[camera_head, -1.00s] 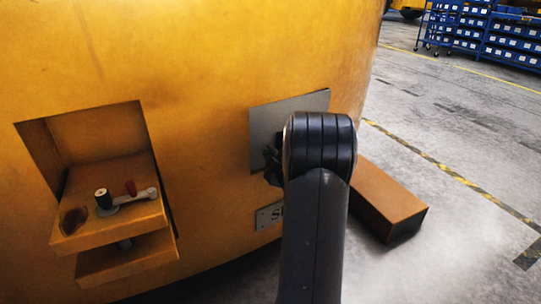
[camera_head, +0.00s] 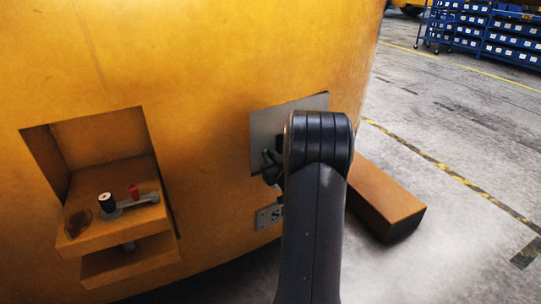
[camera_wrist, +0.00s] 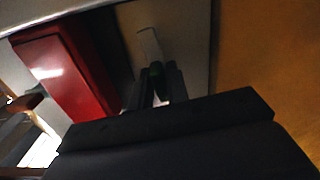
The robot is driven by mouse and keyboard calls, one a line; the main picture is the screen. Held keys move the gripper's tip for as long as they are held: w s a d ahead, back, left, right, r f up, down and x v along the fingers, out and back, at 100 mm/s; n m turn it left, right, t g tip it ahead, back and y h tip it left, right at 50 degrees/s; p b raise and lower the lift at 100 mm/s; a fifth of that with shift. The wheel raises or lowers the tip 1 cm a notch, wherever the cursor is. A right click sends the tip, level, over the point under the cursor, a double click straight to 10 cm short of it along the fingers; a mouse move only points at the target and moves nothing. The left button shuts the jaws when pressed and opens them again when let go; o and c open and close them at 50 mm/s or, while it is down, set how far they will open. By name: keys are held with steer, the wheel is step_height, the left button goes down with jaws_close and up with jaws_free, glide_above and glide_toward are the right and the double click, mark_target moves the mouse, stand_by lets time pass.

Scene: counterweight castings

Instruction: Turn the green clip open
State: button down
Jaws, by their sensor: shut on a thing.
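The green clip (camera_wrist: 156,69) shows as a small dark green piece between the fingertips of my gripper (camera_wrist: 157,84) in the wrist view. My gripper is shut on it, and the fingers hide most of its shape. A pale strip stands just beyond the clip, against a grey-beige plate (camera_wrist: 190,30). In the head view a grey plate (camera_head: 300,103) is fixed to the yellow casting (camera_head: 220,60). My gripper (camera_head: 270,167) is in front of this plate's lower left part, largely hidden by my arm. The clip cannot be made out there.
A recess in the casting at left holds a ledge (camera_head: 110,235) with a black-and-white knob (camera_head: 106,201) and a red knob (camera_head: 134,190). A brown block (camera_head: 385,200) lies on the floor at right. A red box-like part (camera_wrist: 65,65) is left of my fingers.

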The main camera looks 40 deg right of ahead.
steer(key=shift+m, duration=0.6)
steer(key=c, duration=1.5)
jaws_free()
steer(key=p+v, duration=0.2)
steer(key=v, duration=0.8)
steer(key=shift+s+a, duration=0.15)
steer(key=shift+s, duration=0.2)
